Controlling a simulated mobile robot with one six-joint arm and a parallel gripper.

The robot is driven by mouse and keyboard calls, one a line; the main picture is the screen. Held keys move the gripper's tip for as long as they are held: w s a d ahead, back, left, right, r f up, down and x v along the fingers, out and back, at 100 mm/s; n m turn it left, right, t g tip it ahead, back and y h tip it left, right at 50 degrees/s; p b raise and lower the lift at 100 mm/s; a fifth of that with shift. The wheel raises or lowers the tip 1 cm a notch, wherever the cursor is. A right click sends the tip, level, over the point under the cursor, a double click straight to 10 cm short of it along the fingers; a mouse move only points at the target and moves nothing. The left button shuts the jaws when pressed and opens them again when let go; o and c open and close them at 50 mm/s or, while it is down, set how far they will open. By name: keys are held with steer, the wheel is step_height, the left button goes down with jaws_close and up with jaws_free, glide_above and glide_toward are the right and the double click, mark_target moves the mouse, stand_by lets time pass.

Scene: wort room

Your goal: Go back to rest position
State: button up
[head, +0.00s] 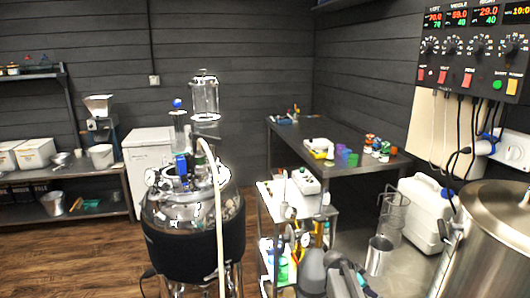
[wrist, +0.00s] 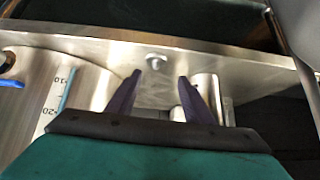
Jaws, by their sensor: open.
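My gripper (wrist: 160,78) shows in the wrist view as two dark purple fingers, spread apart with nothing held between them. Beyond the fingers is a bright metal plate (wrist: 235,60) with a bolt head; I cannot tell whether the fingertips touch it. In the head view, grey links of my arm stand at the lower middle, in front of the small cart. The fingers cannot be made out there.
A steel vessel with a dark jacket (head: 195,252) and hose stands left of my arm. A large steel pot (head: 490,245), a white jerrycan (head: 425,212) and a metal cup (head: 378,256) are at the right. A dark table (head: 345,167) stands behind. Wooden floor (head: 85,258) is open at left.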

steer(key=s+a+f+n+g+y+p, duration=0.1)
steer(key=s+a+f+n+g+y, duration=0.3)
steer(key=s+f, duration=0.75)
steer(key=s+a+f+n+h+p, duration=0.1)
steer(key=s+a+f, duration=0.6)
steer(key=s+f, duration=0.4)
steer(key=s+a+f+n+g+y, duration=0.1)
steer(key=s+a+n, duration=0.4)
steer(key=s, duration=0.6)
steer(key=s+a+f+n+g+y, duration=0.2)
steer(key=s+a+n+y, duration=0.2)
steer(key=s, duration=0.7)
steer(key=shift+s+a+n+g, duration=0.15)
steer(key=shift+a+n+g, duration=0.25)
steer(key=shift+a+n, duration=0.3)
steer(key=shift+a, duration=0.1)
